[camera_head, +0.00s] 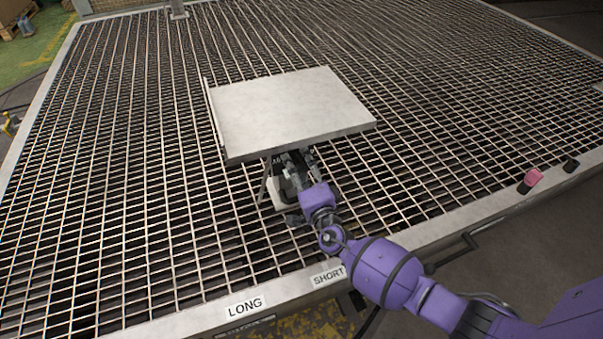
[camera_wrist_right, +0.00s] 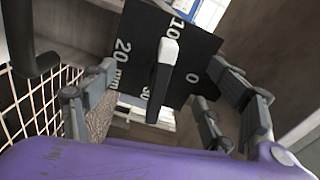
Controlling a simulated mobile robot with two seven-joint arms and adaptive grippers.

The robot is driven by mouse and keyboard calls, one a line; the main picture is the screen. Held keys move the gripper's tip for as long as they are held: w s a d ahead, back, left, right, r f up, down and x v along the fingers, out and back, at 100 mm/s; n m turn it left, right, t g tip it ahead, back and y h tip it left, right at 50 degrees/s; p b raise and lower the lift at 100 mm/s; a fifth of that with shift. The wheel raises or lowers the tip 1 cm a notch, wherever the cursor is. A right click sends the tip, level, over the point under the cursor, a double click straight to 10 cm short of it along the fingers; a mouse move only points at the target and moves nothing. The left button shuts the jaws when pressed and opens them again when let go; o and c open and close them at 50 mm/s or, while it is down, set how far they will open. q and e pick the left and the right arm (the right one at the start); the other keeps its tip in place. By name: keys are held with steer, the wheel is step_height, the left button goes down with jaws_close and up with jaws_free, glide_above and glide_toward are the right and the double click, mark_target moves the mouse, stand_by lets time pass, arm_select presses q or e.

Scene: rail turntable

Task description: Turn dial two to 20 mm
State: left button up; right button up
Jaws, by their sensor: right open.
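The dial plate (camera_wrist_right: 185,75) is black with white marks 0, 10 and 20 mm; another mark, partly hidden, looks like 30. Its lever-like knob (camera_wrist_right: 160,90) is black with a white end, and the white end points toward the 10. My right gripper (camera_wrist_right: 165,95) is open, with its fingers on either side of the knob; I cannot tell whether they touch it. In the head view my right gripper (camera_head: 292,172) reaches under the front edge of a raised metal plate (camera_head: 290,105), which hides most of the dial there. My left gripper is out of view.
A wide metal grating (camera_head: 130,180) surrounds the raised plate. The front rim carries the labels LONG (camera_head: 245,307) and SHORT (camera_head: 329,277).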

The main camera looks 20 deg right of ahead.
steer(key=s+p, duration=0.3)
steer(key=s, duration=0.6)
steer(key=shift+d+p, duration=0.2)
steer(key=shift+p, duration=0.1)
steer(key=shift+c, duration=0.3)
